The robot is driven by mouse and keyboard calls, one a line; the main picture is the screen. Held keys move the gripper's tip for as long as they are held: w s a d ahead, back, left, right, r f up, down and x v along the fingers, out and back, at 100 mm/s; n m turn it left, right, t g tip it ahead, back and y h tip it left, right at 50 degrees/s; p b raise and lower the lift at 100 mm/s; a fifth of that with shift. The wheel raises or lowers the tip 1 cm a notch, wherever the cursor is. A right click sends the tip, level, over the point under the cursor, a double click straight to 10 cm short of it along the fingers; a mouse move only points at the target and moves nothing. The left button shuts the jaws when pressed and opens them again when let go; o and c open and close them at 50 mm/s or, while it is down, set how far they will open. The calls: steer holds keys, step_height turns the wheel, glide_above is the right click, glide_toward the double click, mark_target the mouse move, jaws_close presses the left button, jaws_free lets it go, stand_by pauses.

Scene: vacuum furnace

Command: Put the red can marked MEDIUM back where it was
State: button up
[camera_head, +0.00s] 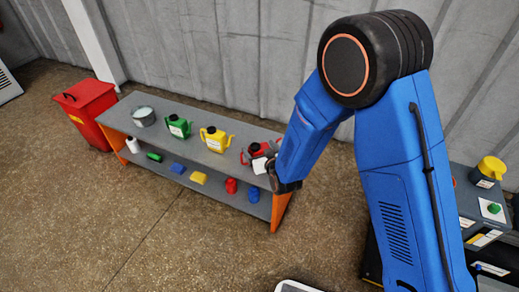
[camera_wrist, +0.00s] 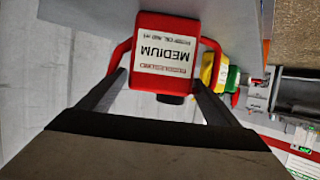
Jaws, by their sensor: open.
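The red can marked MEDIUM (camera_head: 254,149) is at the right end of the grey-topped bench (camera_head: 206,156), partly hidden by my gripper. In the wrist view the red can (camera_wrist: 165,22) appears upside down, its white label facing me and its black cap toward the bottom. My gripper (camera_head: 268,168) is at the can; in the wrist view its open fingers (camera_wrist: 160,78) lie on either side of the can's lower pictured half. It looks upright on the bench top. Whether the fingers touch it cannot be told.
On the bench top stand a yellow can (camera_head: 214,139), a green can (camera_head: 178,127) and a grey pot (camera_head: 144,116). Small coloured items, including a red one (camera_head: 231,185), sit on the lower shelf. A red bin (camera_head: 88,112) stands left; a wall is close behind.

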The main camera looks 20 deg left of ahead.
steer(key=v, duration=1.2)
steer(key=shift+r, duration=0.15)
steer(key=w+d+r+m+h, duration=0.25)
steer(key=w+d+r, duration=0.25)
steer(key=d+r, duration=0.5)
steer(key=s+d+r+m+g+h, duration=0.1)
steer(key=s+d+r, duration=0.15)
steer(key=d, duration=0.65)
steer(key=s+d+r+m+g+h, duration=0.1)
steer(key=d+r+h, duration=0.15)
steer(key=d, duration=0.65)
steer(key=s+d+r+m+g+h, duration=0.1)
steer(key=s+d+r+g, duration=0.1)
steer(key=s+d, duration=0.8)
steer(key=s+d+r+m+g+h, duration=0.1)
steer(key=s+d+r+m+h, duration=0.1)
steer(key=s+d+r, duration=0.3)
steer(key=s+d, duration=0.4)
steer(key=s, duration=0.3)
steer(key=shift+s+d+r+g, duration=0.3)
steer(key=shift+s+d+g, duration=0.1)
